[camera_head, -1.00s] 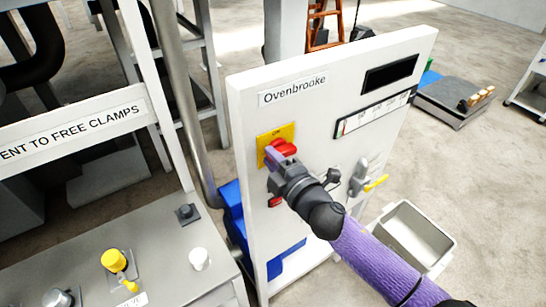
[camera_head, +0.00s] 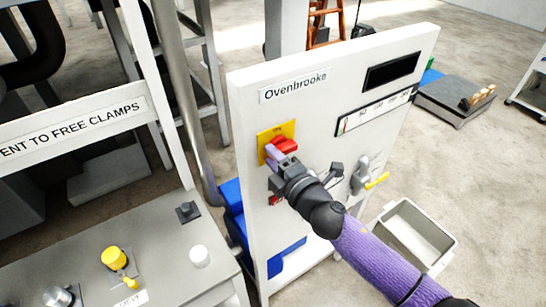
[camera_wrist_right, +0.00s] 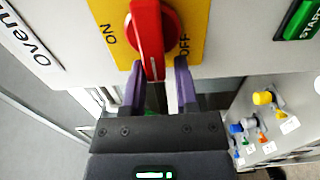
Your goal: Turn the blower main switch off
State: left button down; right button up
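The blower main switch is a red rotary handle (camera_head: 285,146) on a yellow plate (camera_head: 265,136), on the upper left of the white Ovenbrooke panel. In the right wrist view, the red handle (camera_wrist_right: 149,35) lies between ON at left and OFF at right on the yellow plate (camera_wrist_right: 193,25). My right gripper (camera_wrist_right: 160,88) has its purple fingers on either side of the handle's near end. The left finger is close to or touching it; a small gap shows at the right finger. The right gripper (camera_head: 275,157) partly covers the plate in the head view. My left gripper is out of view.
A lever with a yellow grip (camera_head: 376,181) and a display (camera_head: 391,72) are on the same panel. A bench with a yellow knob (camera_head: 114,258) and a white button (camera_head: 199,257) stands at left. A grey bin (camera_head: 410,232) is on the floor at right.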

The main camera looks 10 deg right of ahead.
jog(key=shift+o, duration=1.1)
jog(key=shift+d, duration=0.1)
jog(key=shift+r, duration=0.1)
jog(key=b+v, duration=0.1)
jog(key=v, duration=0.9)
jog(key=shift+b, duration=0.3)
jog(key=shift+w, duration=0.1)
